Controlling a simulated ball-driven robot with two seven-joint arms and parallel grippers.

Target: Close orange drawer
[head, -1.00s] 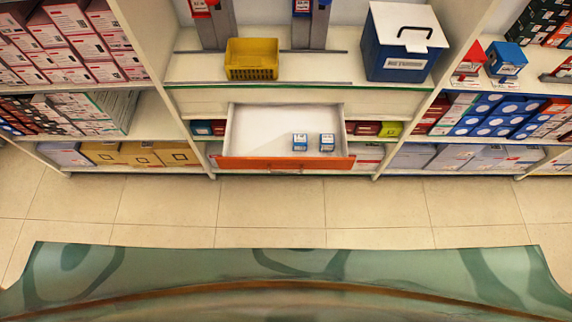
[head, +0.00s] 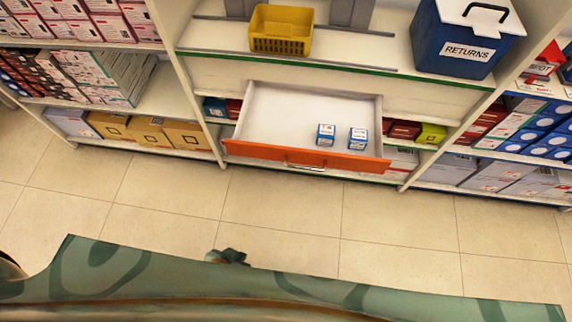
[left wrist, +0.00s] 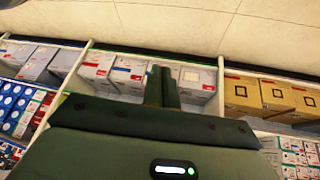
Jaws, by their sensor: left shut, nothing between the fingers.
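The orange drawer (head: 305,155) is pulled out of the white shelf unit in the head view. Its front is orange with a metal handle (head: 304,166), and its inside is white. Two small blue and white boxes (head: 326,135) (head: 358,139) stand inside it, toward the front right. My left gripper (head: 228,256) shows just above the edge of my own green body, well short of the drawer and apart from it. In the left wrist view its fingers (left wrist: 161,86) are together and empty. The drawer cannot be made out in the left wrist view. My right gripper is not in view.
A yellow basket (head: 281,30) and a blue RETURNS box (head: 467,40) stand on the shelf above the drawer. The tiled floor (head: 290,215) before the drawer is clear.

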